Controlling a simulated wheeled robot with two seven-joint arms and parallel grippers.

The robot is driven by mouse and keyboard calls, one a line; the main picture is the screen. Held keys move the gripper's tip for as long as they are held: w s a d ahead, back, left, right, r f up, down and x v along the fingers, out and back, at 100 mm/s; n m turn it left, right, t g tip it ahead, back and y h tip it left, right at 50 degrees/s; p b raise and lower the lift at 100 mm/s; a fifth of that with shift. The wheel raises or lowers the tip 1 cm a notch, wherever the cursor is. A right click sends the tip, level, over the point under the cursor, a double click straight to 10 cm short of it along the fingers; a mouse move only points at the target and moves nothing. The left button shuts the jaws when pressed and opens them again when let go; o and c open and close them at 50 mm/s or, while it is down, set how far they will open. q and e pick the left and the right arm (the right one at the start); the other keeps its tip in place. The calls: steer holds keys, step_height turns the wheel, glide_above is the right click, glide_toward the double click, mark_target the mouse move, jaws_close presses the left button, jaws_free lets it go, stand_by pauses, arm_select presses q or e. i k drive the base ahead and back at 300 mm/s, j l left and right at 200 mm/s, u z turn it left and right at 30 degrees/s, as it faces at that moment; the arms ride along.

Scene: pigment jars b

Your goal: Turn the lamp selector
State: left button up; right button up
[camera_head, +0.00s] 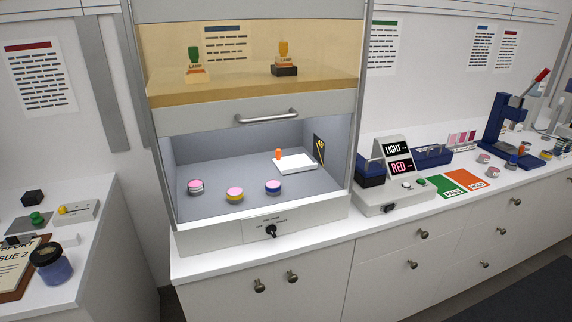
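A black knob (271,230) sits on the front panel of the hood, with small labels around it that I cannot read. I cannot tell from labels which knob is the lamp selector. Neither of my grippers is in view.
Inside the hood are three pink-topped jars (235,194) and a white plate (295,164) with an orange piece. A green and orange mat (453,188) lies right of the box. A blue jar (50,266) stands on the left counter. The sash is partly raised.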

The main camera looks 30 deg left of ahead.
mark_target(271, 229)
steer(key=u, duration=1.2)
